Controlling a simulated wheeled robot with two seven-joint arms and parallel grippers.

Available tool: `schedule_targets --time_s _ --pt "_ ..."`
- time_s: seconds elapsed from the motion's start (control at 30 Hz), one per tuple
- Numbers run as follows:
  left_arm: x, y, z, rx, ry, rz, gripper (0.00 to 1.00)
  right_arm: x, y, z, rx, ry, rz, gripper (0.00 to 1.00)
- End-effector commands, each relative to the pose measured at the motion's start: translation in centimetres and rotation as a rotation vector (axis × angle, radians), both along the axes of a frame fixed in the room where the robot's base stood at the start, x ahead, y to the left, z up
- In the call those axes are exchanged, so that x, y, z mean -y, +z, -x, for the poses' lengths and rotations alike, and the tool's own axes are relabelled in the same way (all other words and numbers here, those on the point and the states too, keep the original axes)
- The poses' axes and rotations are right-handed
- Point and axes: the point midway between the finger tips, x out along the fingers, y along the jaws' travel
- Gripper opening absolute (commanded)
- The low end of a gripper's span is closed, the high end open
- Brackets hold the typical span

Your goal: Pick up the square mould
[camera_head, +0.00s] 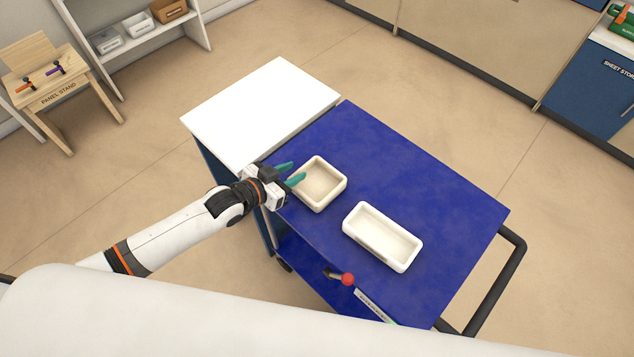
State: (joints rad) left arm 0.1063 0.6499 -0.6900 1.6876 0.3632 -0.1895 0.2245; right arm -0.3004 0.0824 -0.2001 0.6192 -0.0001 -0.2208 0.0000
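The square mould (322,190), a cream open-topped box with raised walls, sits on the blue top of the cart (420,185). My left gripper (290,173) is at the mould's upper-left side, with two teal fingers spread apart. One fingertip is close to the mould's left wall or overlaps it in the picture; I cannot tell whether it touches. The other finger lies farther back, outside the mould. My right gripper is not in view.
A white rectangular mould (353,232) lies on the cart to the right of the square mould. A white-topped surface (255,105) adjoins the cart behind. A red-knobbed lever (347,279) is at the cart's front edge, and a black handle (503,285) is at right.

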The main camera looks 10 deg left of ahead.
Motion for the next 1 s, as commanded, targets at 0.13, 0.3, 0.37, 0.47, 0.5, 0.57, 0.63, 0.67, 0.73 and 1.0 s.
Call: schedule_targets --time_s 0.13,0.3,0.37,0.47,0.5,0.57,0.63,0.67,0.73,1.0 --pt "0.9 -1.1 -1.6 0.002 0.001 0.001 0.34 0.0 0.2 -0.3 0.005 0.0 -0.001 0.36" --pt "1.9 -2.0 -3.2 0.002 0.0 0.0 0.34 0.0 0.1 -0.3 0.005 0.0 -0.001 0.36" --pt "2.1 -2.2 -3.5 0.002 0.0 0.0 0.34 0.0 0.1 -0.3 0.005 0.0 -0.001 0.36" --pt "2.2 -2.3 -3.6 0.001 0.0 0.0 0.34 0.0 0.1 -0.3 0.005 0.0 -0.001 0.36" --pt "2.1 -2.3 -3.6 0.001 0.0 0.0 0.34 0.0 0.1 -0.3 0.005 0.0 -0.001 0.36" --pt "2.1 -2.2 -3.5 0.001 0.0 0.0 0.34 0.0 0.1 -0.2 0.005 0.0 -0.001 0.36" --pt "2.1 -2.3 -3.5 0.001 0.0 0.0 0.3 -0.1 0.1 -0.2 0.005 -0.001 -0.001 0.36" --pt "2.1 -2.2 -3.5 0.001 0.0 0.0 0.25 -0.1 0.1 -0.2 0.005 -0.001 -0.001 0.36" --pt "2.1 -2.2 -3.5 0.001 0.0 0.0 0.14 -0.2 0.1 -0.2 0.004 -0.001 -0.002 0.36" --pt "2.1 -2.1 -3.6 0.003 0.0 0.002 0.0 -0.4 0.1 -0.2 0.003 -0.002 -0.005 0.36"
